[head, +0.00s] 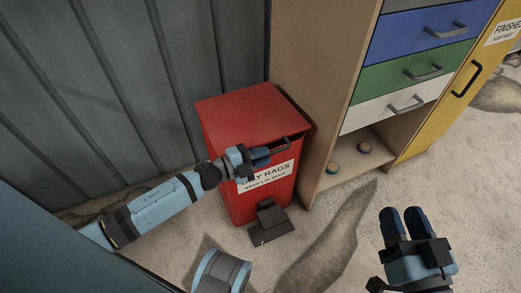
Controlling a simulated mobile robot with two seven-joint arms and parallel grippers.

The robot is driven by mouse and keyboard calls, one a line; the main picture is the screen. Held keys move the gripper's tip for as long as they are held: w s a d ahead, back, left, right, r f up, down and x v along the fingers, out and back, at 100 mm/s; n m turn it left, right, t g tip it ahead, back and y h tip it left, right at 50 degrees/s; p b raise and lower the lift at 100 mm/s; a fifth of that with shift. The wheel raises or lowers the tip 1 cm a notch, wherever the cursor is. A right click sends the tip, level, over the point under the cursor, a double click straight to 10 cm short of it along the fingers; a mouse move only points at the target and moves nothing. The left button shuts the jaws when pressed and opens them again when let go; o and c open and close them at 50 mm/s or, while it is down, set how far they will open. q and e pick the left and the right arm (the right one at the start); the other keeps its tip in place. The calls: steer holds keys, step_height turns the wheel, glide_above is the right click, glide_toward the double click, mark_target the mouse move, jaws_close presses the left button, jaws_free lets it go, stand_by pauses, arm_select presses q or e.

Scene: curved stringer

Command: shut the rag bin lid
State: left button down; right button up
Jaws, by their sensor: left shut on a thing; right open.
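The red rag bin (238,205) stands on the floor against the grey ribbed wall, with a white label reading "RAGS" partly covered by my gripper. Its red lid (250,108) lies over the top, down or nearly down; I cannot tell if a small gap is left at the front. A dark bar handle (292,140) sits at the lid's front edge. My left gripper (264,156) is at the front of the bin, shut on this handle, and its fingers hide the handle's left part. My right gripper (402,222) is open and empty, low at the right, away from the bin.
A dark pedal (268,222) juts out at the bin's foot. A wooden cabinet (309,90) with blue, green and white drawers stands close on the right, with two small round items on its bottom shelf. A yellow cabinet (440,105) is beyond. The stained floor in front is clear.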

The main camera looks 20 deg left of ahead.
arm_select(q)
steer(key=shift+a+f, duration=0.15)
steer(key=shift+f, duration=0.05)
arm_select(e)
steer(key=shift+f, duration=0.15)
arm_select(q)
steer(key=shift+w, duration=0.1)
steer(key=c, duration=1.1)
jaws_free()
steer(key=shift+c, duration=0.2)
arm_select(e)
steer(key=shift+w, duration=0.1)
arm_select(q)
steer(key=shift+r, duration=0.1)
